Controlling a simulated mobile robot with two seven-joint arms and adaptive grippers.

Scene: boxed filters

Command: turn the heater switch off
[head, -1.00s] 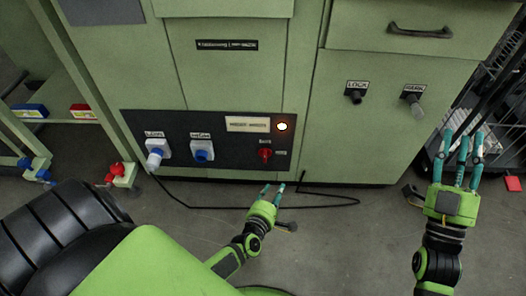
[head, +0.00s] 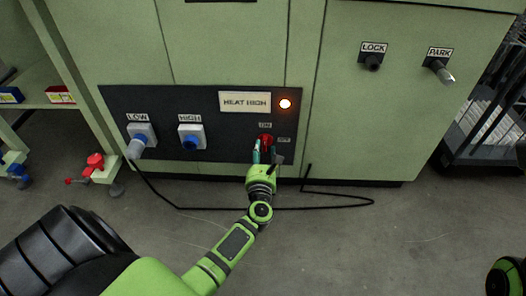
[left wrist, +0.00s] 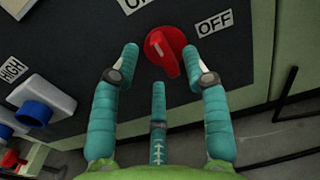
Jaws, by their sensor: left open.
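The heater switch is a red rotary knob (head: 266,140) on the black panel, beside a lit orange lamp (head: 285,104) and a "HEAT HIGH" plate (head: 245,101). In the left wrist view the knob (left wrist: 166,52) has a white mark on its upper-left part; its ridge runs toward the lower right. The "OFF" label (left wrist: 214,22) is to its upper right; the "ON" label (left wrist: 136,4) is cut off at the top. My left gripper (head: 262,156) is open, with teal fingers on either side of the knob and one below. Contact cannot be told. My right gripper is out of view.
Blue "LOW" (head: 138,142) and "HIGH" (head: 190,138) fittings are left on the panel. "LOCK" (head: 371,62) and "PARK" (head: 439,70) knobs are on the cabinet at right. A black cable (head: 240,208) lies on the floor. Shelving stands at left, a rack at right.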

